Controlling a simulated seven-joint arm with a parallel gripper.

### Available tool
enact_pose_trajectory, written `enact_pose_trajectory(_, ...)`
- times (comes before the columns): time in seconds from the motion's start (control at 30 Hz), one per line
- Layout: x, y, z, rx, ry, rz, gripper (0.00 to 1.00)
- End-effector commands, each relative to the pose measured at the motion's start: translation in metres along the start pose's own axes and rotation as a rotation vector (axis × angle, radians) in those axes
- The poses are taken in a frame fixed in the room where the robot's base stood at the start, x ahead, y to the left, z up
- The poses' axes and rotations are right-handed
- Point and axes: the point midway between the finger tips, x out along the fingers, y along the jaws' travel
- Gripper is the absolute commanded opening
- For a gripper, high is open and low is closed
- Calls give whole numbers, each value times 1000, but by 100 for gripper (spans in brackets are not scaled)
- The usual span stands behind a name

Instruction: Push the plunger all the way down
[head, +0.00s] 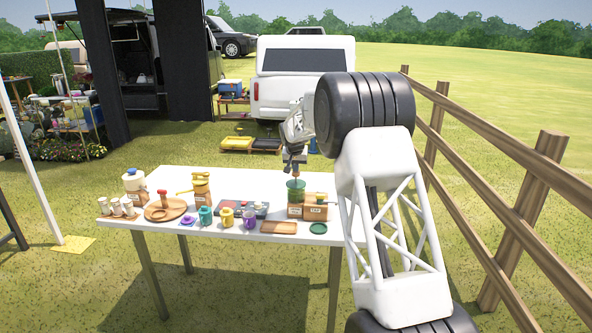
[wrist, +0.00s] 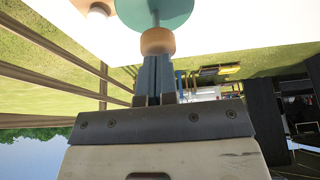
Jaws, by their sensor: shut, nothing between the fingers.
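A green press-type vessel (head: 295,197) stands on the right part of the white table (head: 240,236) in the head view. In the wrist view, its teal lid (wrist: 180,14) is at the top edge, and a thin rod joins it to a round wooden knob (wrist: 157,42). A length of rod shows between lid and knob. My gripper (wrist: 156,62) is shut, with nothing between its fingers. Its fingertips are right at the top of the knob; whether they touch it I cannot tell. In the head view my gripper (head: 294,171) points down above the vessel.
Wooden boxes (head: 317,207) stand close beside the vessel. A wooden tray (head: 278,228), a dark green disc (head: 318,228) and a purple mug (head: 249,218) lie near it. Other jars and cups fill the left of the table. A wooden fence (head: 540,170) runs along the right.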

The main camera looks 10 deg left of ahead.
Motion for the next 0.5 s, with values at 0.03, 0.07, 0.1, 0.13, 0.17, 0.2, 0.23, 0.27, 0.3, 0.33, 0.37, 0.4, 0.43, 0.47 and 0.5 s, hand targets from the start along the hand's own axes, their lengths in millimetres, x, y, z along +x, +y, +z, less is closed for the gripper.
enact_pose_trajectory(0.03,2,0,1,0,-1,0,0)
enact_pose_trajectory(0.07,3,0,1,0,-1,0,0)
enact_pose_trajectory(0.1,4,0,2,0,-1,0,0)
enact_pose_trajectory(0.13,4,0,2,0,-2,0,0)
enact_pose_trajectory(0.17,5,0,2,0,-2,0,0)
enact_pose_trajectory(0.2,6,0,3,0,-2,1,0)
enact_pose_trajectory(0.23,7,0,3,0,-2,1,0)
enact_pose_trajectory(0.27,7,0,3,0,-2,1,0)
enact_pose_trajectory(0.3,8,0,4,0,-2,1,0)
enact_pose_trajectory(0.33,9,0,4,0,-2,1,0)
enact_pose_trajectory(0.37,10,0,4,0,-2,1,0)
enact_pose_trajectory(0.4,10,0,5,0,-2,1,0)
enact_pose_trajectory(0.43,11,0,5,0,-2,1,0)
enact_pose_trajectory(0.47,12,0,5,0,-2,1,0)
enact_pose_trajectory(0.5,13,0,6,0,-2,1,0)
